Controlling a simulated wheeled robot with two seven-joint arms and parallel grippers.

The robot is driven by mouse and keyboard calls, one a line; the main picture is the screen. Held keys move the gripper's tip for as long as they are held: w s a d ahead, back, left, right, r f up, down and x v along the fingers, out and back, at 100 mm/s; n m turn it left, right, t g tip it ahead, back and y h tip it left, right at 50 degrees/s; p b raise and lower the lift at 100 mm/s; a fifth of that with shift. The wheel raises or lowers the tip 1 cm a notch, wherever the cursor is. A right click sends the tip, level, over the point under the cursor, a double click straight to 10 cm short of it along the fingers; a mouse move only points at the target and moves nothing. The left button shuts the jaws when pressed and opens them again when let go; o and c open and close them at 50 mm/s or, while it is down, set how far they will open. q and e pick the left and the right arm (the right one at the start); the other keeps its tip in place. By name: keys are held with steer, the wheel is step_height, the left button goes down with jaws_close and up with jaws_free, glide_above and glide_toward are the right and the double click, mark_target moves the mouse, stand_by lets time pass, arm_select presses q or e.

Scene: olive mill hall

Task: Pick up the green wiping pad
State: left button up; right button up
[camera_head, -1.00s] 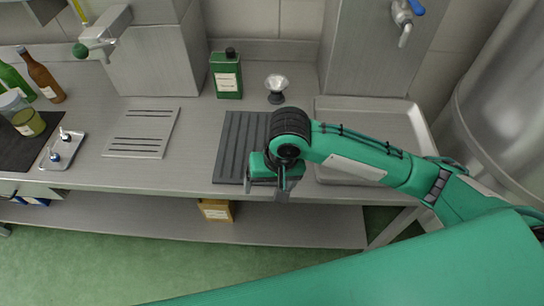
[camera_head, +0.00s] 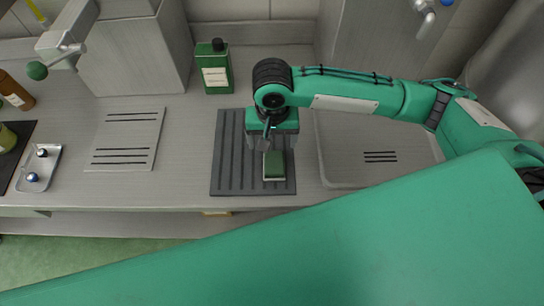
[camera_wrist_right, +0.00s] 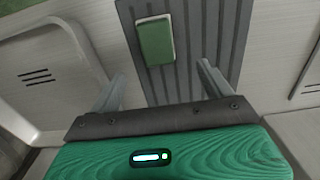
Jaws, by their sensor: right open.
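The green wiping pad (camera_head: 274,166), a small block with a green top and a pale edge, lies on the dark ribbed mat (camera_head: 228,170). It also shows in the right wrist view (camera_wrist_right: 155,42), near the top and ahead of the fingers. My right gripper (camera_head: 272,143) is open and points down over the mat, just behind the pad in the head view. In the wrist view its two fingers (camera_wrist_right: 162,80) stand apart with nothing between them, and the pad lies beyond their tips. My left gripper is not in view.
A green bottle (camera_head: 216,75) stands behind the mat. A slotted metal plate (camera_head: 125,140) lies to its left, and a small metal tray (camera_head: 38,168) with knobs is farther left. A shallow metal basin (camera_head: 335,181) is to the right. The steel counter beside the mat is clear.

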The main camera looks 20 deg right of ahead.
glide_above(274, 162)
steer(key=f, duration=0.5)
steer(key=shift+w+a+f+p, duration=0.15)
steer(key=shift+w+f+p, duration=0.1)
steer(key=shift+p, duration=0.15)
steer(key=shift+f, duration=0.15)
steer(key=shift+s+f+p, duration=0.15)
steer(key=shift+f+p, duration=0.5)
steer(key=shift+f, duration=0.2)
steer(key=shift+s+d+f+p, duration=0.1)
steer(key=shift+f+p, duration=0.1)
steer(key=shift+f, duration=0.45)
steer(key=shift+d+f+p, duration=0.1)
steer(key=shift+f+p, duration=0.05)
steer(key=shift+f, duration=0.95)
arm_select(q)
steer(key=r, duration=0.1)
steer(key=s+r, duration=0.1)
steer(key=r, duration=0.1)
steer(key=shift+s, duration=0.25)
arm_select(e)
steer(key=c, duration=1.1)
